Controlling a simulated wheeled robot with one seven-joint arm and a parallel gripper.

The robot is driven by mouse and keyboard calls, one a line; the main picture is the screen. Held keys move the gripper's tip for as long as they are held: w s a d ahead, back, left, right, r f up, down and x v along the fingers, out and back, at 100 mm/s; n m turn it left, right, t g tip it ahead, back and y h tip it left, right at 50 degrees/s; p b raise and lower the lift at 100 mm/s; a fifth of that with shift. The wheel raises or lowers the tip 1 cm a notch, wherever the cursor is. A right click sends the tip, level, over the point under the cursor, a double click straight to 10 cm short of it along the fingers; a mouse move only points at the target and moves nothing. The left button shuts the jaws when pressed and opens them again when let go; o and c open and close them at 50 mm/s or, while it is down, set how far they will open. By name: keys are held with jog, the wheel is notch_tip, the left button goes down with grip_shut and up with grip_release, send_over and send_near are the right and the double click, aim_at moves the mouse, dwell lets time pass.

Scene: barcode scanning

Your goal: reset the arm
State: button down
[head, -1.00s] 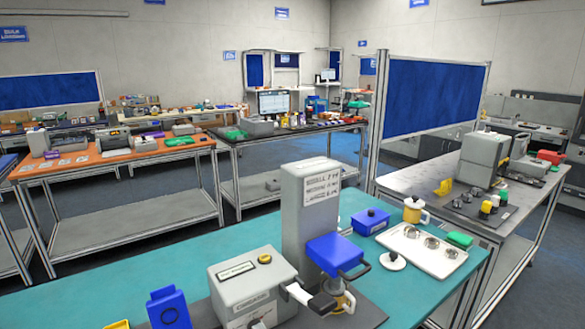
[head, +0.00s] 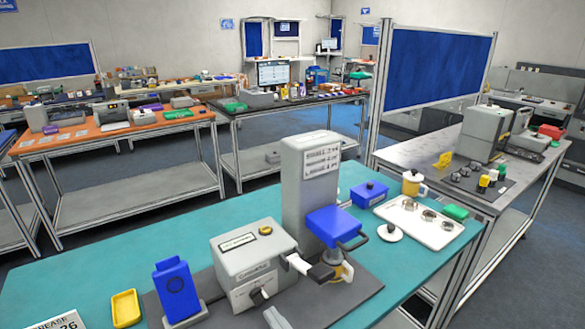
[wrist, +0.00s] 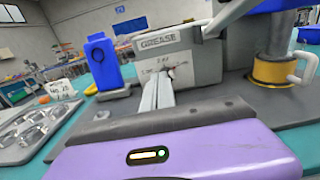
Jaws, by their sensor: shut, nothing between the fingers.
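My gripper (wrist: 157,92) is shut and empty in the wrist view, its two grey fingers together beyond my purple wrist housing. It points towards the grey box marked GREASE (wrist: 178,58), apart from it as far as I can tell. In the head view a grey tip (head: 276,318), probably my gripper, shows at the bottom edge in front of the same grey box (head: 250,262). The rest of my arm is out of the head view.
A tall grey machine (head: 308,195) with a blue block (head: 335,227) stands right of the box. A blue device (head: 176,290) and yellow tray (head: 126,308) are left. A white tray (head: 424,224) lies at the right. Bare teal bench top (head: 130,265) shows behind.

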jog(key=shift+s+d, duration=0.25)
jog(key=shift+s, duration=0.1)
jog(key=shift+w+d+r+n, duration=0.1)
jog(key=shift+w+d+n, duration=0.05)
jog(key=shift+n, duration=0.55)
jog(key=s+d+r+n+t+h, duration=0.1)
jog(key=s+d+n+t+h, duration=0.35)
jog(key=s+d+n, duration=1)
jog(key=s+d+n+g+h, duration=0.2)
jog(key=s+d+n, duration=0.2)
jog(key=s, duration=0.7)
jog(key=s+d+r+n+g+h, duration=0.1)
jog(key=s+d+n+g+h, duration=0.1)
jog(key=s+n, duration=0.7)
jog(key=shift+s+d+r+g+h, duration=0.15)
jog(key=shift+s+d+g+h, duration=0.2)
jog(key=shift+s+d+h, duration=1)
